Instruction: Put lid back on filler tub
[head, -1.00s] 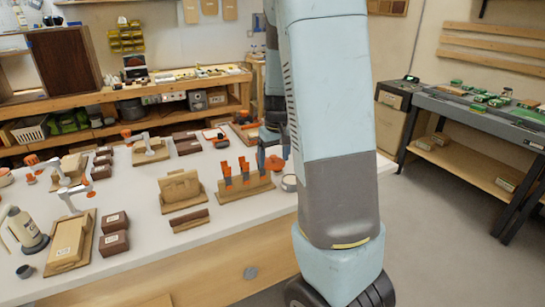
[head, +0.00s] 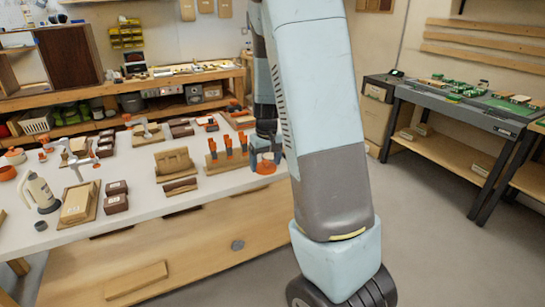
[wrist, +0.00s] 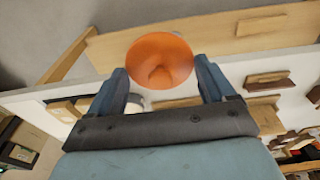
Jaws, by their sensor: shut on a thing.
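An orange round lid (head: 265,167) hangs in my gripper (head: 265,159) over the right end of the white bench. In the wrist view the lid (wrist: 160,58) sits between the two fingers of my gripper (wrist: 161,72), which are shut on it. Part of a pale rounded thing (wrist: 135,102) shows beside the left finger in the wrist view; it may be the filler tub, but most of it is hidden. The tub is not clearly seen in the head view, where my arm covers the bench's right end.
A wooden rack with orange-handled tools (head: 227,155) stands just left of the lid. Wooden holders (head: 175,163), dark boxes (head: 116,196) and a pale bottle (head: 40,190) stand further left on the bench (head: 150,212). Floor to the right is clear.

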